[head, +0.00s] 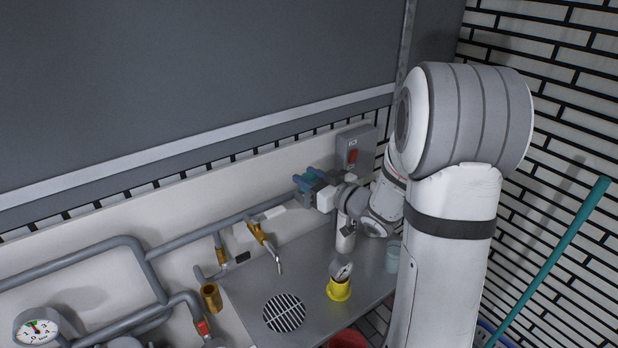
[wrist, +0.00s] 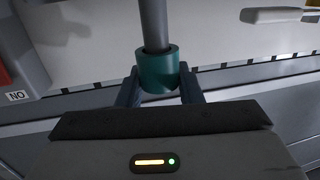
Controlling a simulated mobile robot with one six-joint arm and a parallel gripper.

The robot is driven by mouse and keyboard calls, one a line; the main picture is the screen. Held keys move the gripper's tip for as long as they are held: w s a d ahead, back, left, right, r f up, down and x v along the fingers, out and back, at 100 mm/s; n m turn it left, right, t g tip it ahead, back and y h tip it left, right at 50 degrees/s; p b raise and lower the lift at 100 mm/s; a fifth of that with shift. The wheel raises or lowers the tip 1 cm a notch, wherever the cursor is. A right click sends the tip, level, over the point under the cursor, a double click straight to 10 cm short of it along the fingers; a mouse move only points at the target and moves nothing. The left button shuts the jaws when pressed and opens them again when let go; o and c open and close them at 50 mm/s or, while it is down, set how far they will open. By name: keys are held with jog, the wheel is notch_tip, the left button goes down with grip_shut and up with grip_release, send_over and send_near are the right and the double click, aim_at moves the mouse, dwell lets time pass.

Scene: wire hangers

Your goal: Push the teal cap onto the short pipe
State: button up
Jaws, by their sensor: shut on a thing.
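The teal cap (wrist: 158,76) sits between the two fingers of my gripper (wrist: 160,82), which is shut on it. The short grey pipe (wrist: 153,22) runs down into the cap's open rim in the wrist view. Its end is hidden inside the rim, and I cannot tell how deep it sits. In the head view my gripper (head: 309,184) is at the wall, at the right end of the grey pipe (head: 262,209). The cap (head: 311,175) shows there only as a small teal patch, partly covered by the fingers.
A grey switch box (head: 354,150) with a red switch is on the wall just right of my gripper. A brass tap (head: 259,232) hangs below the pipe. A yellow cup (head: 338,289) and a pale blue cup (head: 393,257) stand on the metal counter (head: 247,290).

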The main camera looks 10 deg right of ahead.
jog(key=shift+f+b, duration=0.75)
jog(key=shift+f, duration=0.15)
jog(key=o, duration=1.1)
jog(key=v, duration=0.7)
jog(key=shift+s+b, duration=0.4)
jog(key=shift+d, duration=0.15)
